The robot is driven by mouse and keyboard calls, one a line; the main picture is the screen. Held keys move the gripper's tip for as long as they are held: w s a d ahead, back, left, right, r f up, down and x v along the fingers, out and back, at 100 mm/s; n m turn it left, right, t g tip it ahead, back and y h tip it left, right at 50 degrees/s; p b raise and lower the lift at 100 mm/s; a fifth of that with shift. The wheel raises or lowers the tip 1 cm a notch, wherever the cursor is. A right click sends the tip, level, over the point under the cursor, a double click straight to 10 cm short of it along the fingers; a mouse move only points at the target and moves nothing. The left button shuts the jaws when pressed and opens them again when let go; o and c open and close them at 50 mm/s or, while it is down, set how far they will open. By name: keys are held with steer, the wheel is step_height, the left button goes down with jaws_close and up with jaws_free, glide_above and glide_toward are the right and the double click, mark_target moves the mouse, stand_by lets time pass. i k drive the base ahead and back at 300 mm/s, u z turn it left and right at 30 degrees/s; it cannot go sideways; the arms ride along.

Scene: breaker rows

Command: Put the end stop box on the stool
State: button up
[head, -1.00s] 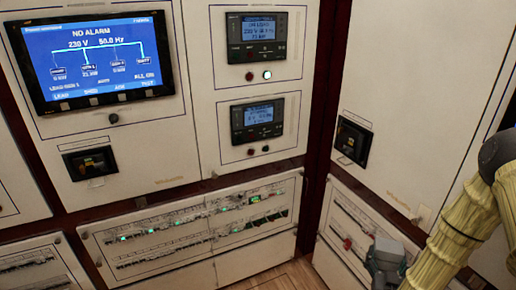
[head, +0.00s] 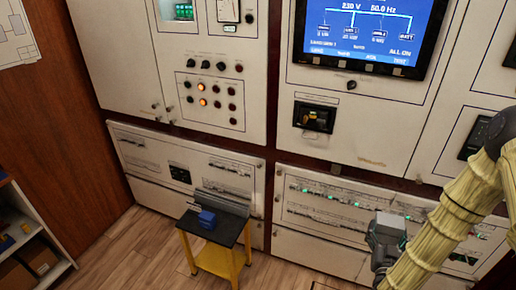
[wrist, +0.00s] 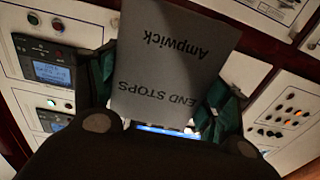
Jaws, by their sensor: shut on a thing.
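The end stop box (wrist: 180,50) is a grey box printed "END STOPS" and "Ampwick", upside down in the wrist view. My gripper (wrist: 157,92) is shut on it, with teal fingers on both sides.
A grey ledge-like piece (head: 221,202) shows behind the stool top, near the panel. A shelf unit (head: 30,240) stands at the far left. Cabinets with a blue display (head: 370,30) line the back. The wooden floor (head: 135,245) left of the stool is clear.

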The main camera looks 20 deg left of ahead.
mark_target(229, 228)
steer(key=u, duration=2.8)
steer(key=k, duration=0.8)
steer(key=z, duration=0.55)
steer(key=i, duration=0.5)
steer(key=z, duration=0.05)
